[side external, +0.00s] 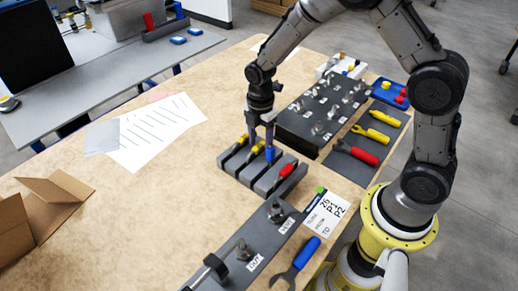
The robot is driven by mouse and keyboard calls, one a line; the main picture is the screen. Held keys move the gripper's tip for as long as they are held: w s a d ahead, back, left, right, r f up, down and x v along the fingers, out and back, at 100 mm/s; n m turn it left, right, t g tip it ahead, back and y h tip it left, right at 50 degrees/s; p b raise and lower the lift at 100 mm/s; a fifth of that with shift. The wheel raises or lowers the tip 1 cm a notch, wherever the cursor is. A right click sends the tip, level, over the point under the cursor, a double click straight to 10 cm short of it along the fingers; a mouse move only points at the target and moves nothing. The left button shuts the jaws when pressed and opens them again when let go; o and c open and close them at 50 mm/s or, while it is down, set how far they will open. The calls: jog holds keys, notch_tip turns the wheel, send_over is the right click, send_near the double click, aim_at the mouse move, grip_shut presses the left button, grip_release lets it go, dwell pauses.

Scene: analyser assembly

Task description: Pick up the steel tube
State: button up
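No part stands out clearly as the steel tube. A thin metallic piece (233,249) lies along the dark front plate (200,284), beside metal fittings, and may be it; it is too small to be sure. My gripper (270,143) points down over the grey slotted holder (232,165), well behind that plate. Its fingertips are at a blue-handled tool (270,154) standing in the holder. Whether the fingers touch or grip the tool is too small to tell.
A red-handled tool (285,170) and yellow-handled tools stand in the holder. A dark block with several metal fittings (335,112) lies behind right. A blue-handled wrench (296,262) and a label card (325,210) are at the front. Papers (155,130) and a cardboard box (55,200) lie left.

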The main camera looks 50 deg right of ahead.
grip_shut()
jog(key=shift+r, duration=0.1)
